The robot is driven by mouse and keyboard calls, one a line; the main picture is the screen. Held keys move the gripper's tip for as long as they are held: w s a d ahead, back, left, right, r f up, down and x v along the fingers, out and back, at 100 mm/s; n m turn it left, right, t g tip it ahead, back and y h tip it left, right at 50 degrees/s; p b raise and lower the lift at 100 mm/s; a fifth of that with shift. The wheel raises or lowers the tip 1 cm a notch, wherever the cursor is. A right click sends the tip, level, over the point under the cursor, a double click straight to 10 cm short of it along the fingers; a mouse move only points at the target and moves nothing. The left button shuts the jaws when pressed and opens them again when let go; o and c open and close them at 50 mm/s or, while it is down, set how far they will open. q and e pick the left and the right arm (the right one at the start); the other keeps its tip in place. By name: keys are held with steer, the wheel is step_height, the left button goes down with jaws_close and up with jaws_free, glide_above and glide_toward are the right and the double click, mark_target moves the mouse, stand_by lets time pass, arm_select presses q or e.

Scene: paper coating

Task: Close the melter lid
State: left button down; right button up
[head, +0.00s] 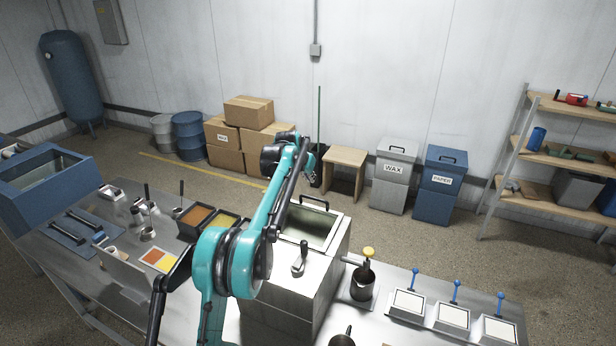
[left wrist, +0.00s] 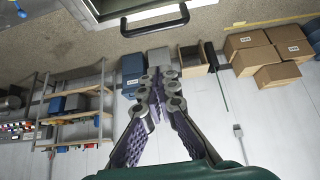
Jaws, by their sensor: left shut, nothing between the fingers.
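The melter (head: 283,298) is a pale metal box right of my left arm in the head view. Its top shows a light-rimmed rectangular opening with a greenish interior. A black handle (head: 315,200) stands at the far edge, apparently the lid's; whether the lid panel stands upright there is hard to tell. The handle also shows at the top of the left wrist view (left wrist: 155,28), on a pale rim. My left gripper (head: 311,176) is past the handle, its fingers partly hidden by the arm. In the left wrist view its fingertips (left wrist: 158,82) meet, empty and apart from the handle. My right gripper is not seen.
A pot (head: 363,284) with a yellow-knobbed tool and several blue-handled trays (head: 452,318) stand right of the melter. Colour pans (head: 196,217) are left of it. Behind, on the floor, are a wooden stool (head: 346,160), the wax bin (head: 394,185) and cardboard boxes (head: 248,112).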

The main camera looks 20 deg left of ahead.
arm_select(q)
steer(key=x, duration=0.5)
steer(key=shift+w+f, duration=0.2)
steer(key=shift+f, duration=0.15)
steer(key=shift+s+f, duration=0.15)
steer(key=shift+f, duration=0.4)
steer(key=shift+s+f, duration=0.15)
steer(key=shift+f, duration=0.45)
steer(key=shift+s+f, duration=0.15)
steer(key=shift+f, duration=0.4)
step_height(320, 180, down, 2)
steer(key=shift+f+b, duration=0.1)
steer(key=shift+b, duration=0.5)
steer(key=shift+d+r, duration=0.1)
steer(key=shift+r, duration=0.1)
